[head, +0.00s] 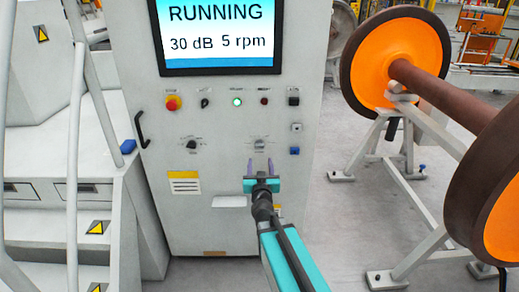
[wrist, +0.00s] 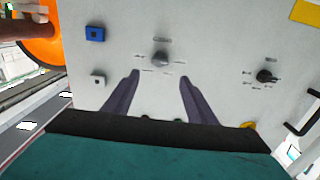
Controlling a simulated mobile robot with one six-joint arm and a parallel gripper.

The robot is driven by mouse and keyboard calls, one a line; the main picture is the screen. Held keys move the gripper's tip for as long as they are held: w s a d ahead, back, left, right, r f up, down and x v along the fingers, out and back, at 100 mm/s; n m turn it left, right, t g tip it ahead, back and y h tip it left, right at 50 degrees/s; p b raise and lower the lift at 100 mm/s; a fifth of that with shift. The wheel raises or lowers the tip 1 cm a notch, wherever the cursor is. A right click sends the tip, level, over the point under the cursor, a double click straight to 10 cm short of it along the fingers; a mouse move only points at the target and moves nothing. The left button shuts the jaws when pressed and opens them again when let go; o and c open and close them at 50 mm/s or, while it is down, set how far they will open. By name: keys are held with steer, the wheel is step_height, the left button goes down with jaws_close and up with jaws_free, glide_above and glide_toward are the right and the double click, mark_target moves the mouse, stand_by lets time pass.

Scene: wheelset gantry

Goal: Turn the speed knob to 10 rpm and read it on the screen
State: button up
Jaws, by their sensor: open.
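The screen (head: 220,38) on the grey cabinet reads RUNNING, 30 dB and 5 rpm. A grey knob (head: 260,144) with marks around it is on the panel below; it also shows in the wrist view (wrist: 160,58). A black knob (head: 191,144) is to its left, and it shows at the right of the wrist view (wrist: 265,76). The knob labels are too small to read. My gripper (head: 260,166) is open and empty, just below the grey knob in the head view. In the wrist view its two fingers (wrist: 160,78) point toward the grey knob, one to each side.
Above the knobs are a red button (head: 172,103), a lit green button (head: 237,101) and a small black switch (head: 205,103). A blue button (head: 295,151) is right of the grey knob. An orange wheelset (head: 455,98) on a stand is at the right, stairs (head: 50,215) at the left.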

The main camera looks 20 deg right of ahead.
mark_target(260, 147)
steer(key=shift+p+x, duration=0.6)
steer(key=shift+x, duration=5.35)
steer(key=c, duration=1.1)
